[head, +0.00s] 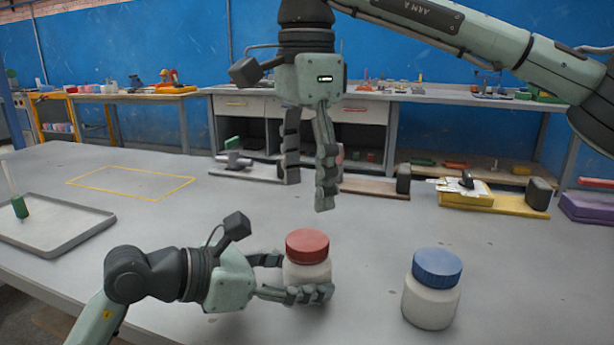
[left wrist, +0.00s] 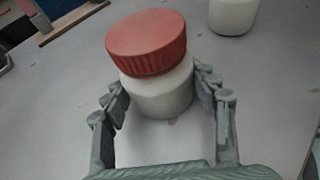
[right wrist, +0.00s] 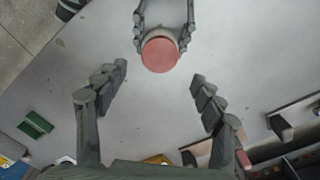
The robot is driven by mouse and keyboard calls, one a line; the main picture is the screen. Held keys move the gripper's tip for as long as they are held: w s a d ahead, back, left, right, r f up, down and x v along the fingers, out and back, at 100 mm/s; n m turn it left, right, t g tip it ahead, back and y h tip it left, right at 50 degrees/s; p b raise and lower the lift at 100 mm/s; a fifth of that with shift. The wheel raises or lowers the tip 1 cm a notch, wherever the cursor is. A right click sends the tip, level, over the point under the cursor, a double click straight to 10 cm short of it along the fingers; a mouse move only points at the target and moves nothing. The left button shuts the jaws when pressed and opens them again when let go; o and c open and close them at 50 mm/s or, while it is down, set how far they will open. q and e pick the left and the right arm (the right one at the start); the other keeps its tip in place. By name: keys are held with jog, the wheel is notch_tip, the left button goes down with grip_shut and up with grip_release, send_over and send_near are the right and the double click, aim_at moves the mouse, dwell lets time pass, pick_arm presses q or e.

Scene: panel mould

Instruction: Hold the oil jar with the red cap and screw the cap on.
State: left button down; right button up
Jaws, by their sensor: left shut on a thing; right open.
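The oil jar with the red cap is a white jar (head: 307,273) standing on the table. Its red cap (head: 307,245) sits on top and looks slightly tilted in the left wrist view (left wrist: 146,42). My left gripper (head: 296,277) is shut on the jar's white body from the left, one finger on each side. My right gripper (head: 308,195) points down above and behind the jar, open and empty. In the right wrist view, the red cap (right wrist: 160,54) lies beyond the open fingertips, apart from them. The thread under the cap is hidden.
A second white jar with a blue cap (head: 437,268) stands to the right. A grey tray (head: 70,238) with a green-handled tool is at the left. A yellow outline (head: 130,183) marks bare table. Tools and blocks (head: 490,198) line the back edge.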

aim_at(307, 239)
jog(key=shift+f, duration=3.95)
jog(key=shift+c, duration=0.6)
jog(key=c, duration=1.1)
jog(key=m, duration=0.3)
jog(key=shift+m, duration=0.3)
jog(key=m, duration=0.4)
jog(key=shift+m, duration=0.3)
jog(key=o, duration=1.3)
